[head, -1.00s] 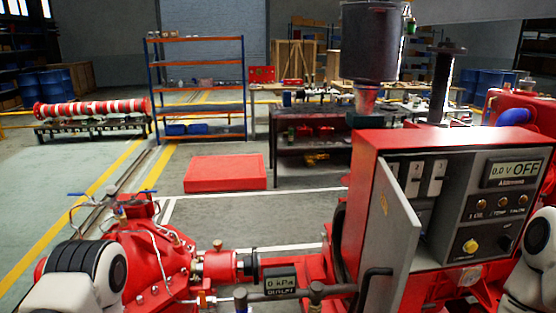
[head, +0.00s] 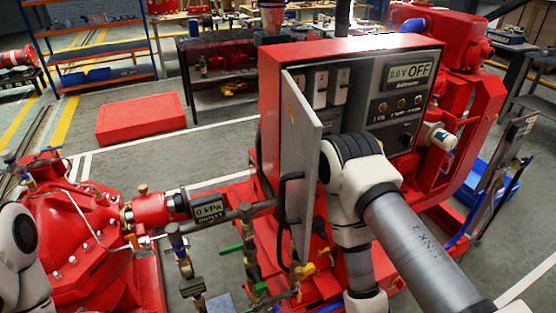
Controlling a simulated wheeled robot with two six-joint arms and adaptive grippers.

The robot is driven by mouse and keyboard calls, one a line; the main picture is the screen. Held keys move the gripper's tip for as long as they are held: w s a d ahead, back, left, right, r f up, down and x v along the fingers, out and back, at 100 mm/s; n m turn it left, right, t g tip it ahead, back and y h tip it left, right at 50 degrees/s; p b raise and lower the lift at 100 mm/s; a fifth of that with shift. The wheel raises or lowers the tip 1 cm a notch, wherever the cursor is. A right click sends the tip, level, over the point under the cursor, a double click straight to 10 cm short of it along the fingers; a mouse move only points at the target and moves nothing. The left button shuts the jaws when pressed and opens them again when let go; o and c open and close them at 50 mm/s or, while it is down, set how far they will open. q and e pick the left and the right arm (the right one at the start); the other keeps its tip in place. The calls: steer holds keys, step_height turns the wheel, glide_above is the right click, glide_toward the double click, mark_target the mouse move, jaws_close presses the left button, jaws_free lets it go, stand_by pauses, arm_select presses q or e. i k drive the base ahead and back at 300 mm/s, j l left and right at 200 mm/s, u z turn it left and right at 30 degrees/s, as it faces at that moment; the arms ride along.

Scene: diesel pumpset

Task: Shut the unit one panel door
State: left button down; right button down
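The unit one panel is a red cabinet (head: 335,47) with a grey front in the middle of the head view. Its grey door (head: 300,150) is hinged at the left side and stands open, swung out toward me. A black handle (head: 287,200) is on the door's lower part. White switches (head: 320,86) show in the opening beside the door. My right arm stands in front of the panel, its elbow right of the door, and hides the lower front. Neither gripper is in view. Only part of my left arm shows at the left edge.
Valves and thin pipes (head: 262,285) stand below the door. A red box (head: 140,118) lies on the floor behind. A blue tray (head: 485,185) is at right.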

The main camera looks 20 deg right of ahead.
mark_target(301, 130)
steer(key=k+j+z, duration=0.1)
steer(key=z, duration=0.35)
steer(key=k+j+z, duration=0.15)
steer(key=z, duration=0.25)
steer(key=k+j+z, duration=0.15)
steer(key=z, duration=0.3)
steer(key=k+u, duration=0.2)
steer(key=u, duration=0.25)
steer(key=k+j+u, duration=0.15)
steer(key=u, duration=0.25)
steer(key=k+j+u, duration=0.2)
steer(key=u, duration=0.25)
